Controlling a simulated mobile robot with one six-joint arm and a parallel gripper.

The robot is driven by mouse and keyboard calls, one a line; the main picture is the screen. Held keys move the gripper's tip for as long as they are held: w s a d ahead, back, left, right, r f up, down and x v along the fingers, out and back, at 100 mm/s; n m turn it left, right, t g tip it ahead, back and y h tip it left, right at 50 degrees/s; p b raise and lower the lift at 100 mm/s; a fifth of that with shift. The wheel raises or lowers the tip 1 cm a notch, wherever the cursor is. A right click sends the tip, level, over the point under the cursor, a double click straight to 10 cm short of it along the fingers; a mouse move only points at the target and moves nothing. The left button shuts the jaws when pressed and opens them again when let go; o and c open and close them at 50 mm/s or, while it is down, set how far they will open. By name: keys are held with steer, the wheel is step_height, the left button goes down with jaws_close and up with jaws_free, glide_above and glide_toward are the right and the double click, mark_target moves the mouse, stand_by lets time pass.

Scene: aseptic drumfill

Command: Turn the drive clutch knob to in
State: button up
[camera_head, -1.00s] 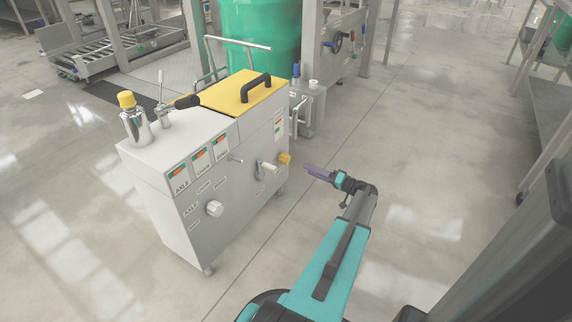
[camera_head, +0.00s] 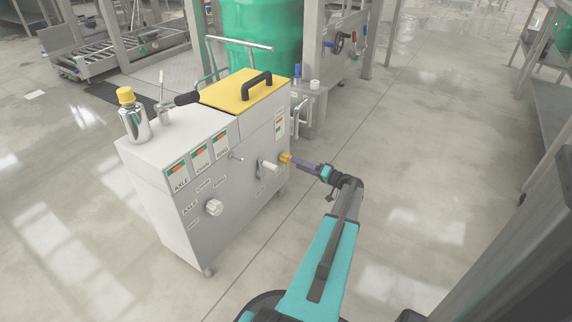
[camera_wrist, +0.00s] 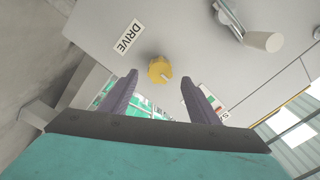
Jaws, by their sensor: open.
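The drive clutch knob (camera_head: 286,158) is a small yellow knob on the front face of the grey machine cabinet (camera_head: 225,185), near its right end. In the wrist view the yellow knob (camera_wrist: 160,70) has a notch in its lower right edge, and a label reading DRIVE (camera_wrist: 129,37) is beside it. My gripper (camera_wrist: 160,82) is open, with one purple finger on each side of the knob in that view. In the head view my gripper (camera_head: 297,162) points left, its tips at or very near the knob. I cannot tell whether they touch it.
A white-handled lever (camera_head: 268,166) sits left of the yellow knob and also shows in the wrist view (camera_wrist: 262,40). A pale round knob (camera_head: 214,208) is further left. The floor (camera_head: 410,215) right of the cabinet is clear.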

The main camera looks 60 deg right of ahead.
mark_target(288, 159)
steer(key=shift+w+b, duration=0.95)
steer(key=shift+w, duration=2.4)
